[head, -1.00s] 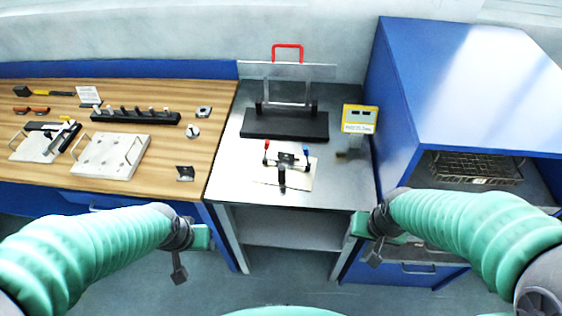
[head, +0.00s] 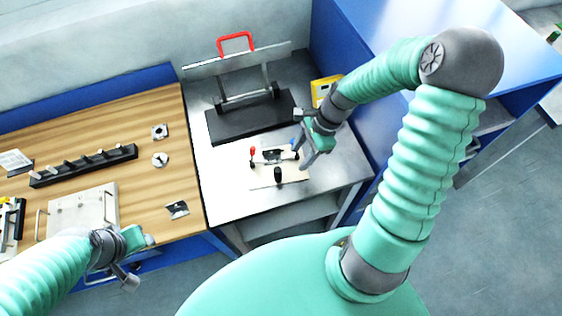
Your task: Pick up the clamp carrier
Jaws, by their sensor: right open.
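The clamp carrier appears to be the pale plate (head: 265,176) with a red-tipped lever, a blue-tipped lever and a black-knobbed lever. It lies flat near the front of the metal table. My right gripper (head: 306,151) is open and empty, close to the right side of the carrier beside the blue-tipped lever. I cannot tell whether it touches the lever. It hides a little of the carrier's right side. My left gripper (head: 134,266) is low at the left, near the front edge of the wooden bench, away from the carrier; its jaws are not clear.
A black press base (head: 225,124) with a red handle (head: 235,38) stands behind the carrier. A yellow box (head: 322,88) and a blue cabinet (head: 345,60) stand at right. The wooden bench (head: 150,105) holds a black peg rail (head: 85,166) and a metal plate (head: 75,213).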

